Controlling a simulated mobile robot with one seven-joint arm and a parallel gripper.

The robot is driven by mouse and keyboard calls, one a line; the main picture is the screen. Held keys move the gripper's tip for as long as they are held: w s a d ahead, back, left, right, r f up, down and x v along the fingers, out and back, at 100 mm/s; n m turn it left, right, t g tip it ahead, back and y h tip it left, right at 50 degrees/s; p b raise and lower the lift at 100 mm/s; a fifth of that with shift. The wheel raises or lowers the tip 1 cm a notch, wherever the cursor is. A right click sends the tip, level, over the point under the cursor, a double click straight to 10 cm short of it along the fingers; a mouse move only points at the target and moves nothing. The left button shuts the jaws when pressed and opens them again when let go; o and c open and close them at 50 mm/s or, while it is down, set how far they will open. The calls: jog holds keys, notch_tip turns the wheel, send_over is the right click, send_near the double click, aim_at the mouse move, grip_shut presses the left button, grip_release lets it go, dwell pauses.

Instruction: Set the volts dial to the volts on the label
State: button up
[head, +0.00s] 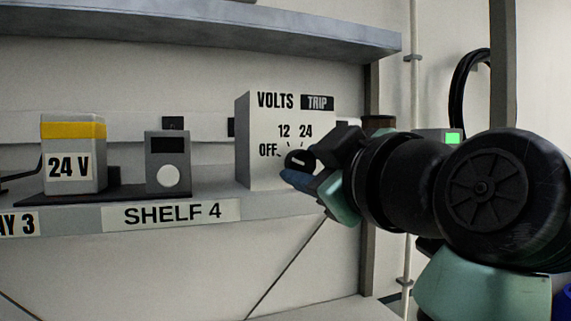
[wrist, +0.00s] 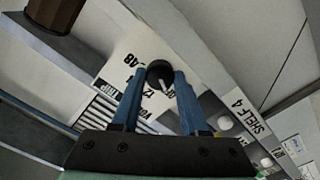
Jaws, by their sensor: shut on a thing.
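The volts box (head: 258,173) is a pale cabinet on the shelf, with a dark round dial (head: 296,158) on its front. The marks OFF, 12 and 24 show in the head view. The dial's white pointer line appears turned toward OFF in the wrist view (wrist: 160,72); its exact angle is hard to tell. My gripper (head: 297,176) is at the box front, its blue fingers shut on the dial, one on each side in the wrist view (wrist: 160,82). The label (head: 69,166) on a grey, yellow-banded block reads 24 V.
A small grey device (head: 168,175) with a dark screen and white knob stands left of the volts box. The shelf edge (head: 265,206) carries a SHELF 4 sign. An upper shelf (head: 220,30) overhangs, and an upright post (head: 370,230) stands behind my arm.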

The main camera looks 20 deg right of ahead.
grip_shut()
jog(key=m+b, duration=0.1)
jog(key=m, duration=0.3)
jog(key=shift+m, duration=0.4)
jog(key=m+b, duration=0.1)
jog(key=m, duration=0.3)
jog(key=m+b, duration=0.1)
jog(key=m, duration=0.4)
jog(key=shift+m+b, duration=0.4)
jog(key=shift+m, duration=1.6)
